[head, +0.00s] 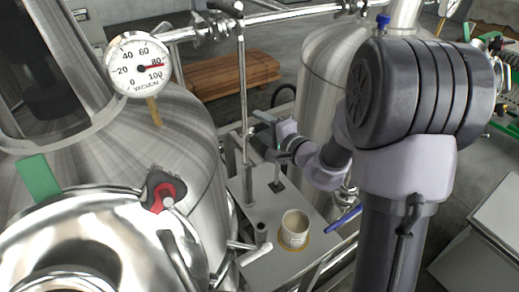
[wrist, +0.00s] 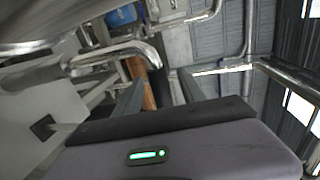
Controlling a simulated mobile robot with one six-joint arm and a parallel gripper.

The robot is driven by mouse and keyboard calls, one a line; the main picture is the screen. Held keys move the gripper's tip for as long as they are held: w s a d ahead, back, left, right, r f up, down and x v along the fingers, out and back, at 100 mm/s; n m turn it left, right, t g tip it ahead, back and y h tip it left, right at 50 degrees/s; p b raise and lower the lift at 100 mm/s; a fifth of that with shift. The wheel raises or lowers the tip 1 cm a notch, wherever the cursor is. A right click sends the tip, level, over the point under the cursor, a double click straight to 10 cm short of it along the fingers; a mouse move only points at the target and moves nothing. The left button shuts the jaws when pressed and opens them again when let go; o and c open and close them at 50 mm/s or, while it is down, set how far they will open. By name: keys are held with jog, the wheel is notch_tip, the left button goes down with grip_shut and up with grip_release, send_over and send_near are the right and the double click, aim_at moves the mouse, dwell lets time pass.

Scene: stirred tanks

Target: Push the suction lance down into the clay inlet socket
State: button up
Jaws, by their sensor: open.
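My gripper (head: 262,130) is open beside a thin upright metal rod (head: 241,85) in the head view. The rod has a cross handle at its top and a thicker sleeve low down; it looks like the suction lance, but I cannot be sure. In the wrist view my gripper (wrist: 162,88) has its two grey fingers apart, with no object clearly held between them. A cream cup (head: 294,227) stands in a tan ring (head: 296,246) on the pale plate. I cannot tell which part is the clay inlet socket.
A large steel tank (head: 190,130) with a vacuum gauge (head: 138,66) stands at left, another tank (head: 325,75) behind my arm. Stacked timber (head: 235,72) lies behind.

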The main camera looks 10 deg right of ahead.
jog(key=shift+s, duration=0.1)
jog(key=c, duration=0.4)
grip_shut()
dwell(0.9)
